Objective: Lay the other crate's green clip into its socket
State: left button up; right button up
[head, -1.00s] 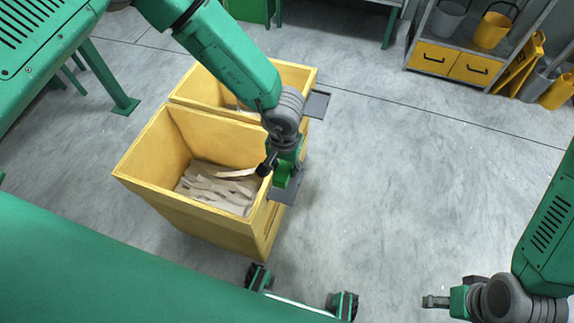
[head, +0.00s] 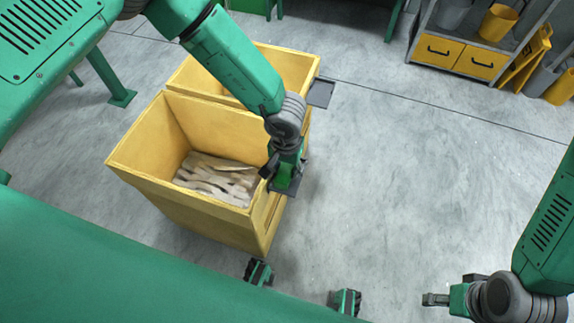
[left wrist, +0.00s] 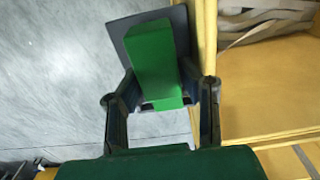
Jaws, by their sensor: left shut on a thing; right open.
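In the head view, my left gripper (head: 285,182) is at the right wall of the nearer yellow crate (head: 190,215). In the left wrist view, this gripper (left wrist: 160,88) is shut on a green clip (left wrist: 152,55), a plain green block. A dark grey plate (left wrist: 183,22) lies behind the clip, beside the crate wall. I cannot tell whether the clip touches the plate. My right gripper (head: 434,299) is open, low at the right and away from the crates.
Pale webbing strips (head: 215,180) lie in the nearer crate. A second yellow crate (head: 290,62) stands behind it, with a grey plate (head: 321,92) on its right side. A shelf with yellow drawers (head: 458,57) stands at the back right.

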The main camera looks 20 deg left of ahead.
aim_at(287, 169)
pick_arm(q)
jog(key=shift+d+f, duration=0.15)
jog(key=shift+d, duration=0.2)
jog(key=o, duration=1.2)
jog(key=shift+o, duration=0.2)
jog(key=shift+a, duration=0.15)
jog(key=shift+a, duration=0.1)
notch_tip(287, 169, up, 12)
jog(key=shift+f, duration=0.1)
